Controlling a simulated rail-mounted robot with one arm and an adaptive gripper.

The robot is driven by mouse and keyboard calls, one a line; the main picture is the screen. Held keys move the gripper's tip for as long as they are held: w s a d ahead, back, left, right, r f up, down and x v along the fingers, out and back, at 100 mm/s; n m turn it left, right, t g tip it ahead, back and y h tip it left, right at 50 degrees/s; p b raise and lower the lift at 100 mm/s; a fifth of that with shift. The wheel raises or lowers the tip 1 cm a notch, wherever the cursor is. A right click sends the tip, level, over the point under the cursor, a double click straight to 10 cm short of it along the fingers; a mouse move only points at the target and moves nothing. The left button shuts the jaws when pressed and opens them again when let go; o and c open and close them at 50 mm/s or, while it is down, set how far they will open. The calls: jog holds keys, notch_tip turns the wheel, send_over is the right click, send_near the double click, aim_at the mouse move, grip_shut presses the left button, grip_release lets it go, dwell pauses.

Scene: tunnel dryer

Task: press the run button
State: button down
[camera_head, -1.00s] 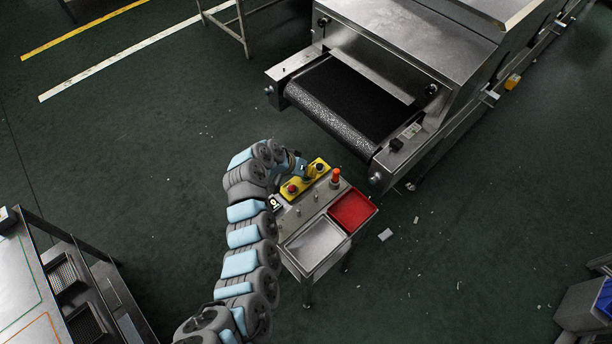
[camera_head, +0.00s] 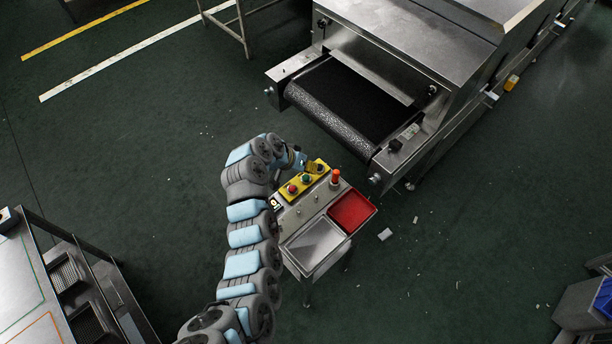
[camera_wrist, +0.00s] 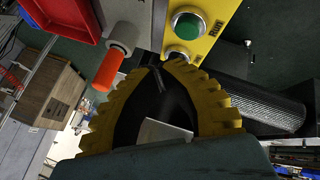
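The yellow control panel (camera_head: 299,184) stands on the metal console and carries a red button (camera_head: 292,189), a green button (camera_head: 306,177) and a dark knob or button (camera_head: 320,168). In the wrist view the green button (camera_wrist: 187,25) sits in a silver ring, with a label beside it that seems to read RUN. My gripper (camera_wrist: 160,66) has yellow ribbed fingers with their tips together and nothing visibly held. Its tips are near the panel's edge, below the green button in the wrist view and apart from it. In the head view my gripper (camera_head: 310,167) is at the panel's far end.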

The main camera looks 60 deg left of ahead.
notch_tip(320, 180, up, 3)
jog(key=shift+p, duration=0.4)
dwell(0.7)
